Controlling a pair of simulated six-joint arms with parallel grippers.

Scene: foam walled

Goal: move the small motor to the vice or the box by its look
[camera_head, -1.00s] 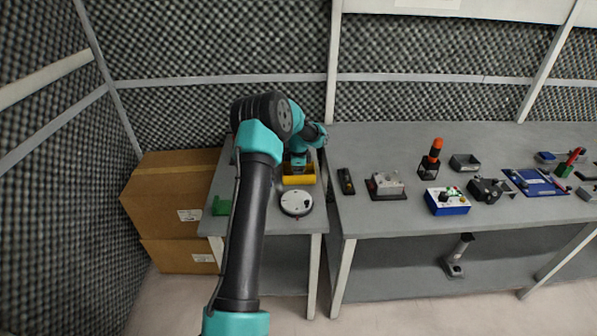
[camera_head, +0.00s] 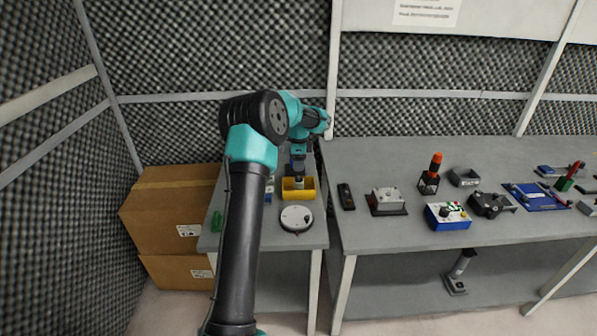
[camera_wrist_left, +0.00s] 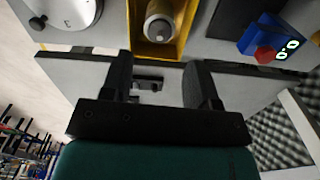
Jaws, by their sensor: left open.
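The small motor looks to be the silver cylinder (camera_wrist_left: 158,22) inside the yellow bin (camera_wrist_left: 133,30) in the left wrist view. In the head view the bin (camera_head: 308,189) stands on the left table. My left gripper (camera_head: 298,172) points down over the bin. Its two black fingers (camera_wrist_left: 160,78) are wide apart and empty, with the motor beyond them, not between them. A dark device (camera_head: 488,205) on the right table looks like the vice. A small grey open box (camera_head: 465,178) stands behind it. My right gripper is not in view.
A white round disc (camera_head: 296,218) lies in front of the bin. A blue box with a red button and lit digits (camera_wrist_left: 270,42) is beside it. The right table holds a grey block (camera_head: 388,201), a blue control box (camera_head: 447,216) and an orange-topped item (camera_head: 433,172). Cartons (camera_head: 170,215) stand left.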

